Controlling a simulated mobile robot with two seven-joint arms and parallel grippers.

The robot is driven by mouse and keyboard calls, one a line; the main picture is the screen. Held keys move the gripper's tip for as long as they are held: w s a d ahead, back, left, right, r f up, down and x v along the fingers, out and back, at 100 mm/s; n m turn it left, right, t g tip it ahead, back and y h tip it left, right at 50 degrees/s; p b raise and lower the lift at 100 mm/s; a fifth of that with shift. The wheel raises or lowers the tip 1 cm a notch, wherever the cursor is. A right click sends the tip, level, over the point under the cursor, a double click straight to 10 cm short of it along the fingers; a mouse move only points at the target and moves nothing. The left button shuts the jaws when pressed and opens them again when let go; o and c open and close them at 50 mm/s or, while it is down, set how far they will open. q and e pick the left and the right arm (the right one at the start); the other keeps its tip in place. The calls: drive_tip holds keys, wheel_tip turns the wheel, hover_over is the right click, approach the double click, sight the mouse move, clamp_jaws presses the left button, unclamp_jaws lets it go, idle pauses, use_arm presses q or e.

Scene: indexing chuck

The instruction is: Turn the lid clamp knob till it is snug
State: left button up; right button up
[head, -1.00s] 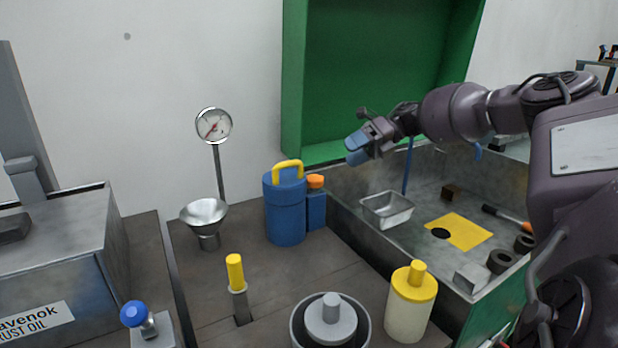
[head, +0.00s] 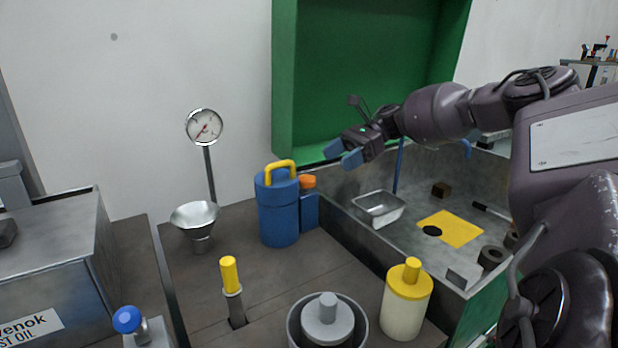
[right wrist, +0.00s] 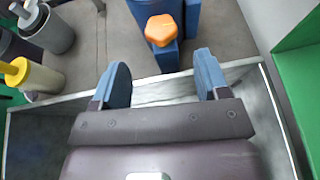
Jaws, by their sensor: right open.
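An orange knob (head: 308,181) sits on top of a small blue block (head: 310,212) beside a blue canister (head: 278,212) with a yellow handle (head: 280,170). I take this orange knob for the lid clamp knob. My right gripper (head: 342,154) is open and empty, above and to the right of the knob, apart from it. In the right wrist view the orange knob (right wrist: 162,30) lies ahead of the two blue fingers (right wrist: 164,80), roughly midway between them sideways. My left gripper is not in view.
A metal-walled bin with a small tray (head: 378,208) and yellow plate (head: 455,228) lies right of the canister. A gauge (head: 205,127), funnel (head: 195,217), yellow-handled lever (head: 230,275) and cream jar (head: 406,305) stand around. A green cabinet (head: 375,80) rises behind.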

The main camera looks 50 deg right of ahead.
sight(307, 178)
drive_tip(key=b+x, duration=0.1)
drive_tip(key=x, duration=0.7)
drive_tip(key=shift+d+f+b, duration=0.1)
drive_tip(key=shift+f+b, duration=0.1)
drive_tip(key=shift+b, duration=0.2)
drive_tip(key=shift+w+a, duration=0.2)
drive_tip(key=shift+a, duration=0.2)
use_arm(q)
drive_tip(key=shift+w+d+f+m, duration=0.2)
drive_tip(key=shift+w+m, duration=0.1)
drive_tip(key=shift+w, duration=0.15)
